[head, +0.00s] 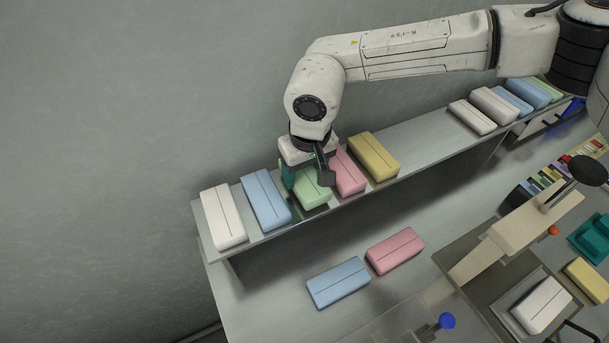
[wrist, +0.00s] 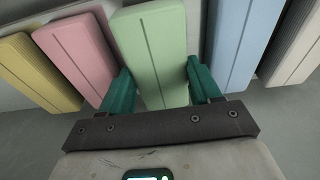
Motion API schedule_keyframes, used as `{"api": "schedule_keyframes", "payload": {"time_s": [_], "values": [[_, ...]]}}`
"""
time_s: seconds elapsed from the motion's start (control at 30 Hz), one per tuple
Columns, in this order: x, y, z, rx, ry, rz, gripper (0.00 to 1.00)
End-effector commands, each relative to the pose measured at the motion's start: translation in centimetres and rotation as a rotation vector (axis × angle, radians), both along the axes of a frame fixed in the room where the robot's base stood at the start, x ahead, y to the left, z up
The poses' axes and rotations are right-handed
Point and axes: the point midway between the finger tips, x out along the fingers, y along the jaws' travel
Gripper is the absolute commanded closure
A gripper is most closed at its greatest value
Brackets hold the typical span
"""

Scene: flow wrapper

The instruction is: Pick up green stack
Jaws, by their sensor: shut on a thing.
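The green stack (head: 313,192) is on the upper shelf in the head view, between a blue stack (head: 266,200) and a pink stack (head: 347,174). My gripper (head: 304,178) is over it, and its body hides part of the stack. In the wrist view the green stack (wrist: 152,55) lies between the two teal fingers of my gripper (wrist: 162,88), one along each long side. The gripper is shut on the green stack. I cannot tell whether the stack is clear of the shelf.
A white stack (head: 224,216) and a yellow stack (head: 373,156) share the shelf (head: 415,152); neighbours sit close on both sides of the green stack. Below, a blue stack (head: 338,283) and a pink stack (head: 395,250) lie on the lower surface. More stacks stand at the shelf's right end.

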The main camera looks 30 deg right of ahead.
Motion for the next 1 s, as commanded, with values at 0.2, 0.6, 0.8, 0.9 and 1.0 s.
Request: {"api": "schedule_keyframes", "payload": {"time_s": [0.2, 0.6, 0.8, 0.9, 1.0], "values": [[-2.0, -0.5, 3.9, -0.004, -0.004, 0.003, 0.66], [-10.5, -1.6, 9.9, -0.002, -0.001, 0.001, 0.66], [-13.0, -1.9, 11.2, -0.001, -0.001, 0.001, 0.66], [-13.6, -2.0, 11.5, -0.001, 0.0, 0.0, 0.66], [-13.9, -2.0, 11.6, -0.001, 0.0, 0.0, 0.66]]}}
